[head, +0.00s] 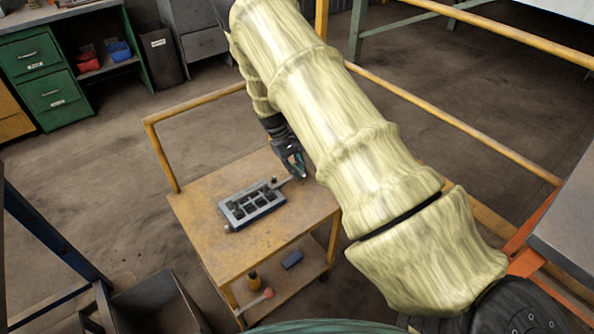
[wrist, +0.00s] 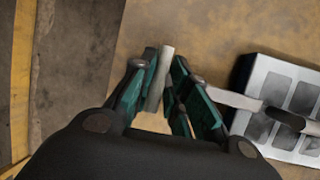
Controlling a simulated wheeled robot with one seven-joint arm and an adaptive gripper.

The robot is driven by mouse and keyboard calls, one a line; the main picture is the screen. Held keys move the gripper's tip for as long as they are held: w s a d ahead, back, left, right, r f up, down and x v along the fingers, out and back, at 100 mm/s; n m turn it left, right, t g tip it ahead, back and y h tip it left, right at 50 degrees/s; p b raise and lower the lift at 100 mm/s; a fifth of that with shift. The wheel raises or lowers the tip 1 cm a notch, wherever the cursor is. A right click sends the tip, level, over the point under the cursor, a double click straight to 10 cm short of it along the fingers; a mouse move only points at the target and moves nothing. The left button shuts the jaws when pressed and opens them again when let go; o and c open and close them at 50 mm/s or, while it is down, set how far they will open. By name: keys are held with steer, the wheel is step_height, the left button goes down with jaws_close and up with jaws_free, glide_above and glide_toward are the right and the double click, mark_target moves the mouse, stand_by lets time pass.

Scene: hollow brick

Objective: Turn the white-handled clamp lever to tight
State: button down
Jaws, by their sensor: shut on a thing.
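The grey hollow-brick mould (head: 252,204) lies on top of a wooden cart; part of it shows at the right of the wrist view (wrist: 245,75). The clamp lever's pale bar (wrist: 230,97) runs from a dark pivot piece (wrist: 284,119) on the mould left towards my gripper (wrist: 162,68). The lever's white handle (wrist: 164,70) stands between my teal fingers, which are shut on it. In the head view my gripper (head: 296,174) is just beyond the mould's upper right end, low over the cart top. The handle is too small to make out there.
The wooden cart (head: 200,215) has clear top around the mould and a yellow rail (head: 205,102) at its far side. Its lower shelf holds a blue block (head: 292,260), a red-headed tool (head: 267,293) and a small bottle (head: 254,281). An orange-framed bench (head: 565,215) stands right.

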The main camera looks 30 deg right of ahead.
steer(key=shift+w+d+r, duration=0.1)
steer(key=shift+d+r, duration=0.1)
steer(key=shift+d, duration=0.1)
steer(key=c, duration=1.4)
jaws_free()
steer(key=shift+f, duration=0.1)
steer(key=shift+c, duration=0.2)
steer(key=shift+a, duration=0.25)
steer(key=v, duration=1.1)
steer(key=shift+r, duration=0.4)
steer(key=shift+w, duration=0.1)
